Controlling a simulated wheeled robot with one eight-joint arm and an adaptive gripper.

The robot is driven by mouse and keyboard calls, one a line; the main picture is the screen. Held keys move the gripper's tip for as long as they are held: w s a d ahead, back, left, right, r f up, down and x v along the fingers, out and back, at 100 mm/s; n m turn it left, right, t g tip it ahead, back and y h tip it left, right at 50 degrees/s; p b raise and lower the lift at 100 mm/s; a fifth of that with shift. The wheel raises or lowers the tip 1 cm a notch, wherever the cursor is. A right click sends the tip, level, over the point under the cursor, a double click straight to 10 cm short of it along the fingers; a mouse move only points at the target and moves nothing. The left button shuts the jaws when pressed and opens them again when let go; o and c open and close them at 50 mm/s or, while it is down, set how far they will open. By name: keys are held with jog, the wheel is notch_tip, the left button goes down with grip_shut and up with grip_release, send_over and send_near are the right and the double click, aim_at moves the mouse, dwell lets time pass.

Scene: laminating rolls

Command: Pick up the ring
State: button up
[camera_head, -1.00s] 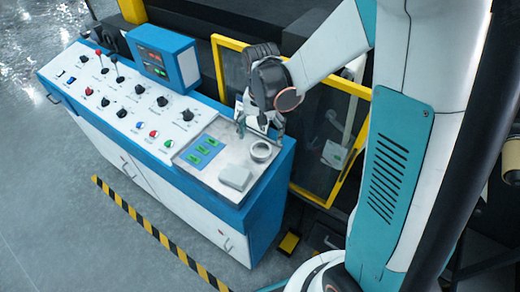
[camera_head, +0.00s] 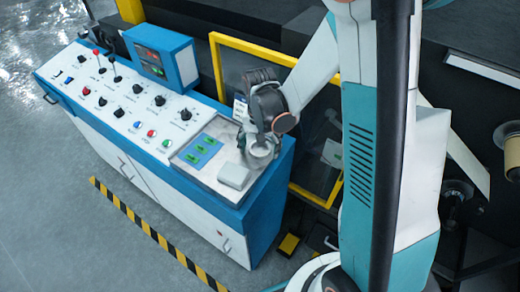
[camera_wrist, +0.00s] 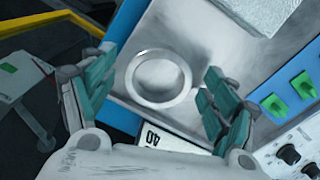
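The ring (camera_wrist: 132,80) is a silver-grey metal ring lying flat on the metal top of the control console. It also shows in the head view (camera_head: 262,149), partly covered by my gripper (camera_head: 258,142). In the wrist view my gripper (camera_wrist: 155,98) is open, with its teal-padded fingers spread on the left and right of the ring. The ring lies between and slightly beyond the fingertips. I cannot tell how high the fingertips are above the surface.
A light grey block (camera_head: 234,176) lies close to the ring. A panel with green switches (camera_head: 202,151) is left of it. The blue and white console (camera_head: 125,120) carries knobs and levers. A yellow-framed glass panel (camera_head: 228,75) stands behind the console.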

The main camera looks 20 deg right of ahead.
jog(key=c, duration=0.8)
